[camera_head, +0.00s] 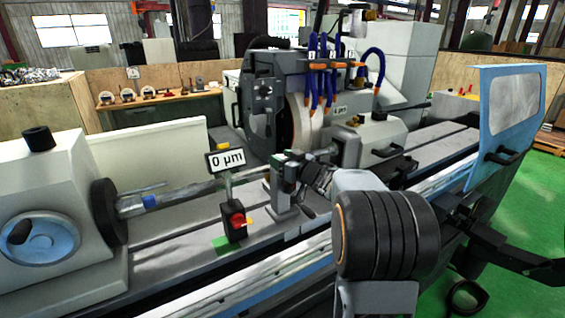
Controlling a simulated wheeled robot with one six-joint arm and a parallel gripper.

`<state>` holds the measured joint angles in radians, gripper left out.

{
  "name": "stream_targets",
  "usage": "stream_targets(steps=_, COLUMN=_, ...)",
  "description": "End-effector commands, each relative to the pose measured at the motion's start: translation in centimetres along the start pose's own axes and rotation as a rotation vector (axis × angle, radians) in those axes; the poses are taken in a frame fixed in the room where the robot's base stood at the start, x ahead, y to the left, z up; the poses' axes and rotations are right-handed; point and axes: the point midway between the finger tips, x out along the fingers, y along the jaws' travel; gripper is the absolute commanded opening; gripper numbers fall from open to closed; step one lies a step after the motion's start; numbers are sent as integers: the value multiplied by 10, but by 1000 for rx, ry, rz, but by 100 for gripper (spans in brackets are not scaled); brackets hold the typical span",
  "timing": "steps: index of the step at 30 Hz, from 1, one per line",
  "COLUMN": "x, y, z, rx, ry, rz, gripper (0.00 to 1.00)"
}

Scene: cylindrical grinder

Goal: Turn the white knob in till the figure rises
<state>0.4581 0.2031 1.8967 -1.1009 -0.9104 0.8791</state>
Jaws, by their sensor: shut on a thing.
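My gripper (298,168) is at the head of a grey upright stand (283,193) on the machine bed. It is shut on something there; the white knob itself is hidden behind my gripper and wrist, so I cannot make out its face. A small display (226,161) left of my gripper reads 0 µm. A long grey workpiece (178,195) runs from the left headstock toward the stand.
The left headstock (55,190) carries a blue handwheel (40,238). The grinding wheel housing (268,100) with blue hoses (326,75) stands behind my gripper. A blue guard door (505,118) is at the right. Green floor is free beyond it.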

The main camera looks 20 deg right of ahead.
Motion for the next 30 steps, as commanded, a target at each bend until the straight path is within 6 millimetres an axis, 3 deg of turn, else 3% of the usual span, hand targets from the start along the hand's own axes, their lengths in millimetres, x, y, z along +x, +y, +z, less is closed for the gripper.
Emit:
stream_targets(steps=15, x=1, y=-4, z=3, rx=0, ry=1, rz=276, gripper=24)
stream_targets(steps=30, x=1, y=-4, z=0, rx=-1, ry=0, rz=315, gripper=24)
